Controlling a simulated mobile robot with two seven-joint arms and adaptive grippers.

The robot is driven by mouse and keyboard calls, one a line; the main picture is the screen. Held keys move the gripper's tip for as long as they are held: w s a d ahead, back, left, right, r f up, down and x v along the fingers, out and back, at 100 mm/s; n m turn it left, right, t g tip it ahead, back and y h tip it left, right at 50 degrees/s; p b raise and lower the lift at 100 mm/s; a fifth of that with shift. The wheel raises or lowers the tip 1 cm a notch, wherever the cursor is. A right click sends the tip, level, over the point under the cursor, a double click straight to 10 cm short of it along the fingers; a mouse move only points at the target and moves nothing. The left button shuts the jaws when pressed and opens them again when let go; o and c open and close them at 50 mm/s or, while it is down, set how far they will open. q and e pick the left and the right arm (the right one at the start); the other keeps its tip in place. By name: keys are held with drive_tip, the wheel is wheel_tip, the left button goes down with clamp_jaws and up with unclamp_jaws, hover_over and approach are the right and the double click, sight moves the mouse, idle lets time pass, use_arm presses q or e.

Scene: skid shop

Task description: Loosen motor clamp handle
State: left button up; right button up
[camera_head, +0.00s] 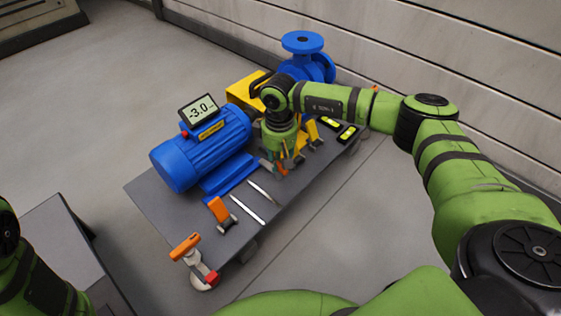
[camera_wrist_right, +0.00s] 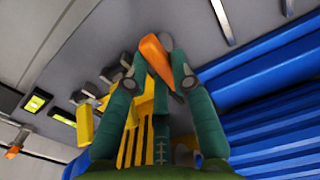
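The blue motor (camera_head: 205,148) sits on the grey skid plate (camera_head: 160,205). An orange clamp handle (camera_wrist_right: 157,60) lies between the fingertips of my right gripper (camera_wrist_right: 159,72) in the right wrist view. Whether both fingers touch it is unclear. In the head view my right gripper (camera_head: 280,162) points down beside the motor's right side, and its fingers largely hide that handle. A second orange clamp handle (camera_head: 220,209) stands near the motor's front right corner. My left gripper is out of view; only part of its arm shows at the lower left.
Two silver bars (camera_head: 262,192) lie beside the motor. A -3.0 display (camera_head: 198,108) stands on the motor. A blue pump (camera_head: 303,62) and yellow guard (camera_head: 244,90) are behind. Yellow levels (camera_head: 347,134) lie on the right edge.

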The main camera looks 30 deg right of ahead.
sight(279, 163)
drive_tip(key=o, duration=0.3)
drive_tip(key=shift+a+r, duration=0.2)
drive_tip(key=shift+a, duration=0.4)
drive_tip(key=shift+s+d+f, duration=0.1)
drive_tip(key=r+p, duration=0.3)
drive_tip(key=r, duration=0.1)
drive_tip(key=r+p, duration=0.2)
drive_tip(key=r, duration=0.1)
drive_tip(key=shift+d+p, duration=0.25)
drive_tip(key=shift+p, duration=0.05)
